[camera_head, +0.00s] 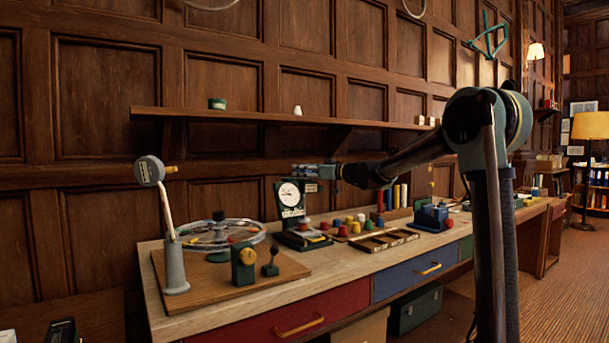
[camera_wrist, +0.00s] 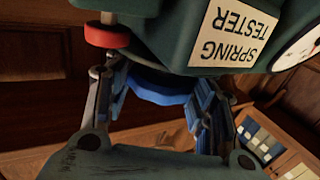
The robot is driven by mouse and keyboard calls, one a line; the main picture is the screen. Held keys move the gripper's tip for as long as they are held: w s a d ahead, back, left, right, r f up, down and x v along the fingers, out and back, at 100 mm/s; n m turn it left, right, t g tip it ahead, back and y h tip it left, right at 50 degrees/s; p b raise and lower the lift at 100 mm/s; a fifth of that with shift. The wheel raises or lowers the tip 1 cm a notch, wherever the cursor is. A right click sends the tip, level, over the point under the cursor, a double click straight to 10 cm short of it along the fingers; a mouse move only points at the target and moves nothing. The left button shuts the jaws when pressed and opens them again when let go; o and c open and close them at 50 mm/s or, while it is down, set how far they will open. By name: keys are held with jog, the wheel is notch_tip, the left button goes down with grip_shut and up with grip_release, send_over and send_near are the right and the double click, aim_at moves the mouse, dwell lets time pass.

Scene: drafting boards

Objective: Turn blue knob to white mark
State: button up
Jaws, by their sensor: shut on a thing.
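The spring tester (camera_head: 282,213) is a dark green upright stand with a round white dial on the worktop. In the wrist view its white label (camera_wrist: 234,35) reads "SPRING TESTER" upside down, with part of the dial (camera_wrist: 300,48) at the right edge. The blue knob (camera_wrist: 160,88) sits on the tester's housing between the two fingers of my gripper (camera_wrist: 160,80). My gripper is shut on it; the far finger contacts are partly hidden. In the head view my gripper (camera_head: 303,170) is level with the tester's top. I cannot make out a white mark.
A red knob (camera_wrist: 107,36) is close beside the left finger. A tray (camera_head: 385,240) and several coloured knobs lie right of the tester. A wooden board (camera_head: 215,283) with a lamp-like gauge (camera_head: 150,170) and a wheel stands left. A shelf (camera_head: 240,115) runs above.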

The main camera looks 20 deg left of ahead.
jog(key=shift+w+n+g, duration=0.15)
jog(key=shift+n+g, duration=0.25)
jog(key=shift+g, duration=0.2)
jog(key=n+g, duration=0.2)
jog(key=g, duration=0.1)
jog(key=shift+y, duration=0.3)
jog(key=n+g, duration=0.3)
jog(key=g, duration=0.2)
jog(key=shift+h, duration=0.4)
jog(key=n+g+h, duration=0.2)
jog(key=n+g, duration=0.1)
jog(key=g, duration=0.1)
jog(key=n+g+h, duration=0.3)
jog(key=g, duration=0.1)
jog(key=shift+n+g, duration=0.4)
jog(key=o, duration=1.1)
jog(key=shift+h, duration=0.3)
jog(key=shift+r, duration=0.1)
